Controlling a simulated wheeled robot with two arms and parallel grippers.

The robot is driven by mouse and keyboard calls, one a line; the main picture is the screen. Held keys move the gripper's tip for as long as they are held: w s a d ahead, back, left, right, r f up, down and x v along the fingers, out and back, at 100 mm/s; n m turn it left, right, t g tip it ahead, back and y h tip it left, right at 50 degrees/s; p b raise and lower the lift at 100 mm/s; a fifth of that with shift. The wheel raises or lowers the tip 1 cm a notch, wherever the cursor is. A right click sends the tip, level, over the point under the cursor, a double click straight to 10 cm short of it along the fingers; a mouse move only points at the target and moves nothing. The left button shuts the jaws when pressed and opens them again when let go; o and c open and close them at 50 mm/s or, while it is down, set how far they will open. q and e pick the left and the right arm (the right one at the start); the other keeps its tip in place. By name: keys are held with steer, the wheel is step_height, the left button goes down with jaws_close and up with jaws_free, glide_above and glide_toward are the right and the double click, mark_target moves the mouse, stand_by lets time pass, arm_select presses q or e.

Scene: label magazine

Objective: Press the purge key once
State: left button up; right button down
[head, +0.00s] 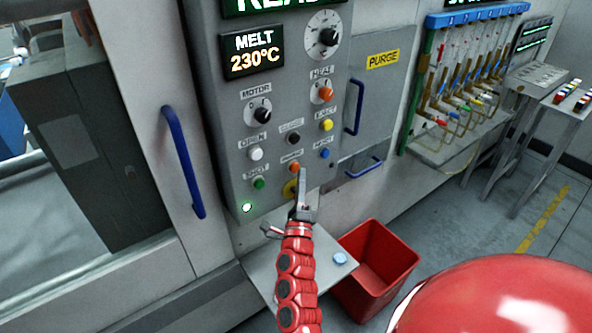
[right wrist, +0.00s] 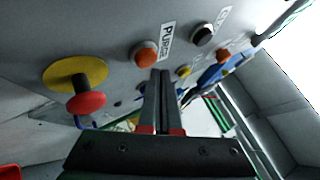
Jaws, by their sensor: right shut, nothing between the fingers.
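The purge key is a small orange round button (head: 294,167) low on the grey control panel (head: 225,130), under a small white label. In the right wrist view the same orange key (right wrist: 145,54) sits beside a label reading PURGE (right wrist: 167,41). My right gripper (head: 301,174) is shut and empty, its fingertips just below and right of the key in the head view. In the right wrist view the closed fingertips (right wrist: 160,74) point at the panel close to the key; I cannot tell whether they touch it. My left gripper is not in view.
Near the key are a dark button (head: 293,138), a blue button (head: 324,154), a green button (head: 259,183) and a red mushroom knob on a yellow disc (right wrist: 86,103). Below stand a grey shelf (head: 262,270) and a red bin (head: 378,262).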

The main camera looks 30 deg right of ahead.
steer(key=shift+w, duration=0.25)
steer(key=shift+w+b, duration=0.45)
stand_by(0.6)
steer(key=shift+s, duration=0.1)
steer(key=shift+s+b, duration=0.4)
steer(key=shift+s, duration=0.35)
steer(key=s+b, duration=0.2)
steer(key=s, duration=0.3)
steer(key=shift+d, duration=0.2)
stand_by(0.3)
